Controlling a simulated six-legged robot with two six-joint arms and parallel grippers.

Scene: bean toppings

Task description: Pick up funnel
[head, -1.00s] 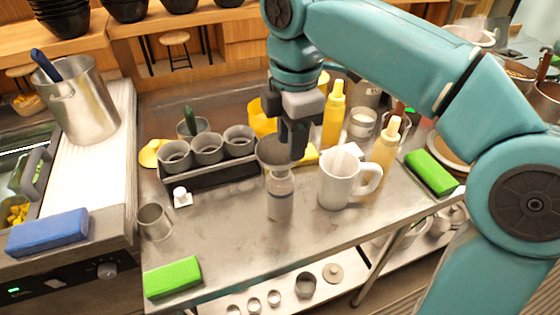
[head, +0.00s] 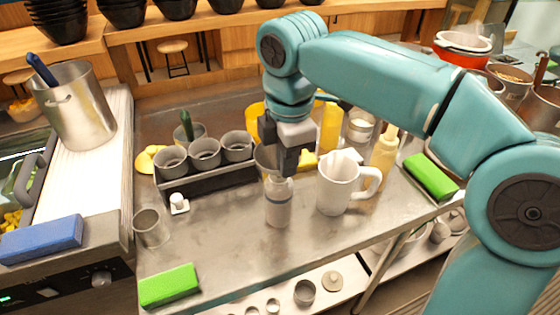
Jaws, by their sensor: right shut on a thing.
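A grey funnel (head: 265,158) sits at the mouth of a clear bottle (head: 278,207) on the steel table, its bowl partly hidden by my gripper. My right gripper (head: 288,165) comes down from above and is shut on the funnel's right rim. The bottle stands upright under the funnel. I cannot tell whether the funnel's spout is still inside the bottle's neck. My left gripper is not in view.
A white pitcher (head: 336,188) stands close to the right, with a yellow squeeze bottle (head: 384,152) beyond. A rack of grey cups (head: 212,182) stands left. A metal cup (head: 151,228) and green sponge (head: 169,286) are at front left. The front middle table is clear.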

